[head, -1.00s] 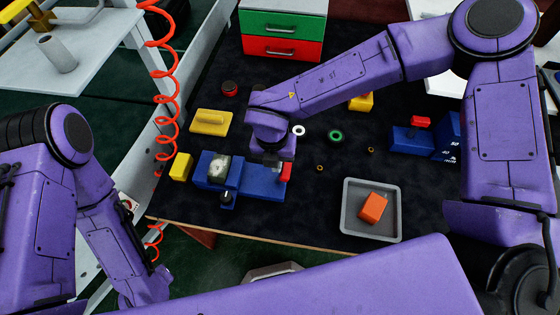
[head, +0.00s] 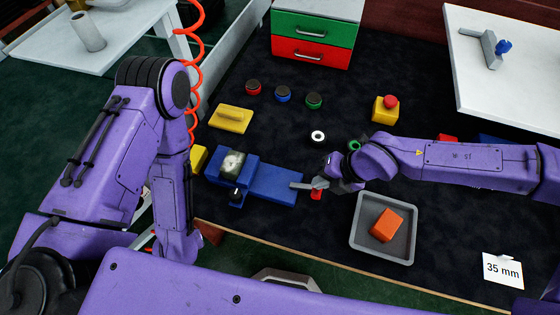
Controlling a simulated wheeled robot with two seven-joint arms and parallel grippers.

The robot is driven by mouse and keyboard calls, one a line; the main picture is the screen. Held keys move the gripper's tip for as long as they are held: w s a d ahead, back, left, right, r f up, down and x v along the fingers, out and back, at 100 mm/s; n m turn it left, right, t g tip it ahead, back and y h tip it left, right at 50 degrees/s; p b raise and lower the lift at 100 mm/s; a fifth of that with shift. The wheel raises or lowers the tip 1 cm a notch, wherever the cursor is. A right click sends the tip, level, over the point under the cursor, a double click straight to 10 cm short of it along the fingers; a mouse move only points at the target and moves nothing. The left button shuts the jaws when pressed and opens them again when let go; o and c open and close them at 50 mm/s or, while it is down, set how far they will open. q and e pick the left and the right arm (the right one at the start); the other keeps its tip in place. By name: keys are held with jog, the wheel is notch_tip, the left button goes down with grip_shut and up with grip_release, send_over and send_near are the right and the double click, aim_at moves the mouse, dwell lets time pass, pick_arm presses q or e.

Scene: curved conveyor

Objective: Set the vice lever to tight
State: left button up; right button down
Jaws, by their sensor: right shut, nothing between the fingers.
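The blue vice (head: 275,184) lies on the dark mat left of centre, with a pale rounded piece (head: 232,163) between its jaws. A small black-topped knob (head: 235,194) stands at its near side. A red piece (head: 316,195), which looks like the lever's handle, shows just off the vice's right end, on its near side. My right gripper (head: 314,183) is shut and empty, close beside this red piece and partly covering it. I cannot tell whether they touch. The lever's root is hidden. My left arm hangs at the left, with its gripper out of view.
A grey tray (head: 357,240) with an orange block (head: 387,225) is right of the vice. Round buttons, rings and a red-topped yellow box (head: 385,109) are farther back. A red coiled hose (head: 196,70) hangs at left.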

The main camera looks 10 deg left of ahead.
jog(key=shift+s+d+f, duration=0.1)
jog(key=shift+d+f, duration=0.25)
jog(key=shift+s+f, duration=0.1)
jog(key=shift+f, duration=0.05)
jog(key=shift+s+d+f, duration=0.1)
jog(key=shift+d+f, duration=0.05)
jog(key=shift+f, duration=0.05)
jog(key=r+p, duration=0.1)
jog(key=a+r+p, duration=0.1)
jog(key=r, duration=0.1)
jog(key=r+p, duration=0.2)
jog(key=shift+w+a+r, duration=0.25)
jog(key=shift+w+a, duration=0.1)
jog(key=s+d+r+b, duration=0.1)
jog(key=d+r, duration=0.4)
jog(key=d, duration=0.2)
jog(key=shift+d+r+b, duration=0.15)
jog(key=shift+r+b, duration=0.25)
